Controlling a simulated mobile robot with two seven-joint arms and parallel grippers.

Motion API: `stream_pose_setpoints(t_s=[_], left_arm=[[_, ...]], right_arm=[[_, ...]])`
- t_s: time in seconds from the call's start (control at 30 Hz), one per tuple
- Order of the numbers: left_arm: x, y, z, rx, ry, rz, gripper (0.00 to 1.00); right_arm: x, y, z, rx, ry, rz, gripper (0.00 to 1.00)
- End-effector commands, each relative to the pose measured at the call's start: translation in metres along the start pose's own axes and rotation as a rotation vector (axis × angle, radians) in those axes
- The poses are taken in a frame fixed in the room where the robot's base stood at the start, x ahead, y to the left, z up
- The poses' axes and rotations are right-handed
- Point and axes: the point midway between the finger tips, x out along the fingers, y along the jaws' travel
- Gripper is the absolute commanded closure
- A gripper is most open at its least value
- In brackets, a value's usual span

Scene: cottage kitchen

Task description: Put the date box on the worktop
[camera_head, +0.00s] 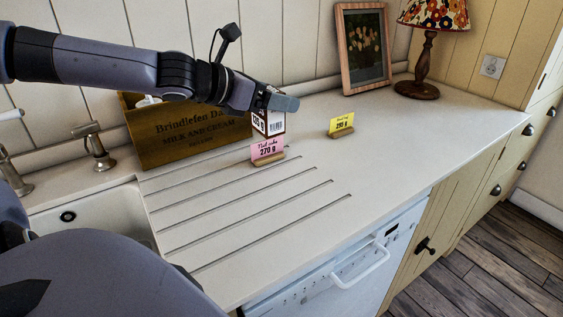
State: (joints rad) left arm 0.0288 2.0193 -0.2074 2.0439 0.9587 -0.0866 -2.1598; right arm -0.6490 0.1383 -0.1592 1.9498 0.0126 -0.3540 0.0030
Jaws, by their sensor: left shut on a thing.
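My left gripper (283,103) reaches in from the left over the worktop (380,130) and is shut on a small white and dark box with a barcode, the date box (272,124). The box is upright, just behind a pink price card. Its top is hidden by the gripper. I cannot tell whether its bottom touches the worktop. My right gripper is not in view.
A pink card (268,149) and a yellow card (342,124) stand in wooden holders. A wooden milk crate (185,148) stands behind, left. A picture frame (362,50) and lamp (423,65) stand at the back right. The sink (95,215) is at left. The right worktop is clear.

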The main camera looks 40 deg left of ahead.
Motion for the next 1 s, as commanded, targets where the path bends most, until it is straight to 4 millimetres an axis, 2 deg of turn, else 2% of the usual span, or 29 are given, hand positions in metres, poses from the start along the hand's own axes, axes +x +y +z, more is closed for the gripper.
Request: stream_pose_setpoints(t_s=[0.03, 0.4, 0.73, 0.9, 1.0], left_arm=[[0.005, -0.001, -0.011, -0.005, -0.003, -0.004, 0.64], [0.031, -0.001, -0.073, -0.003, -0.004, -0.002, 0.64], [0.044, 0.000, -0.105, 0.001, -0.003, -0.001, 0.64], [0.055, -0.001, -0.131, 0.001, -0.003, -0.001, 0.64], [0.058, 0.000, -0.137, 0.003, -0.003, -0.001, 0.64]], right_arm=[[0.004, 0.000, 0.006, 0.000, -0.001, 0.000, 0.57], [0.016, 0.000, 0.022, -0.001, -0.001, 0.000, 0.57], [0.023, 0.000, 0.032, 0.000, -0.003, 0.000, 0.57], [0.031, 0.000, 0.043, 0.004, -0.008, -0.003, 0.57], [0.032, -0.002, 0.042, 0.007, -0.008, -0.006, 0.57]])
